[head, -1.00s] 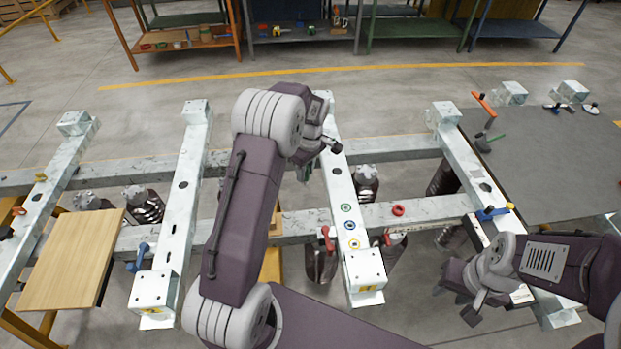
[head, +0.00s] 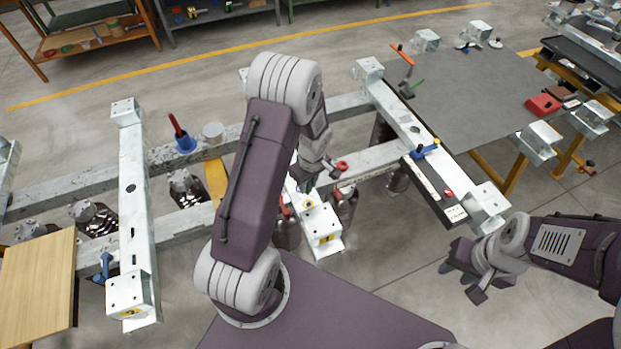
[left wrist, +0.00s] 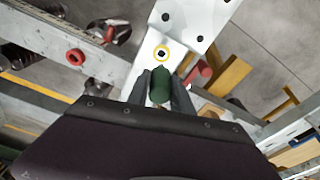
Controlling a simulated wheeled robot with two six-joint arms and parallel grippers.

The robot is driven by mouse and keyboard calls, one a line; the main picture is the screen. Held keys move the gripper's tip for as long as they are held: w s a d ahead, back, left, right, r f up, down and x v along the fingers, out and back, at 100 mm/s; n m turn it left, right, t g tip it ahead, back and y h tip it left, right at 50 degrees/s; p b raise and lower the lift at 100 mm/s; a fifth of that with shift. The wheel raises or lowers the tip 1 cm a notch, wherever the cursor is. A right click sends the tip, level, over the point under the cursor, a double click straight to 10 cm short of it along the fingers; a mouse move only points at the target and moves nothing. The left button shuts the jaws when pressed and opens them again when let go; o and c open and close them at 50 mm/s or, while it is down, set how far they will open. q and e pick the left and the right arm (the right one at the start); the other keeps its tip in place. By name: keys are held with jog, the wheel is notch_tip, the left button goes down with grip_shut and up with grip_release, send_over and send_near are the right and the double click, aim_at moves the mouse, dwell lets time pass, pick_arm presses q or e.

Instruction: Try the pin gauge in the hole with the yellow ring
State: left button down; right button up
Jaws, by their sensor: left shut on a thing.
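My left gripper (left wrist: 160,90) is shut on the pin gauge, whose green grip (left wrist: 159,84) shows between the fingers in the left wrist view. The gauge's tip is hidden. The yellow ring (left wrist: 161,53) surrounds a dark hole on the white beam, just beyond the fingers in that view. In the head view, the left gripper (head: 314,183) hangs over the beam close to the yellow ring (head: 309,204). I cannot tell whether the pin touches the beam. My right gripper (head: 464,280) is empty, fingers apart, above the floor at the right.
A red ring-shaped part (head: 342,166) lies on the cross rail, and a red part (left wrist: 197,73) stands beside the beam. A blue-handled clamp (head: 425,150) sits on the right beam. A grey table (head: 470,85) stands beyond, and a wooden board (head: 38,290) lies at the left.

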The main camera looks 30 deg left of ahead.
aim_at(308, 192)
pick_arm(q)
jog(key=shift+f, duration=0.25)
jog(key=shift+s+d+f+b, duration=0.1)
jog(key=shift+d+f+b, duration=0.15)
jog(key=shift+f+b, duration=0.55)
jog(key=shift+a+f+b, duration=0.1)
jog(key=shift+f+b, duration=0.45)
jog(key=shift+f, duration=0.35)
jog(key=shift+f+b, duration=0.35)
jog(key=shift+r, duration=0.2)
jog(key=shift+f+b, duration=2.75)
jog(key=shift+b, duration=0.35)
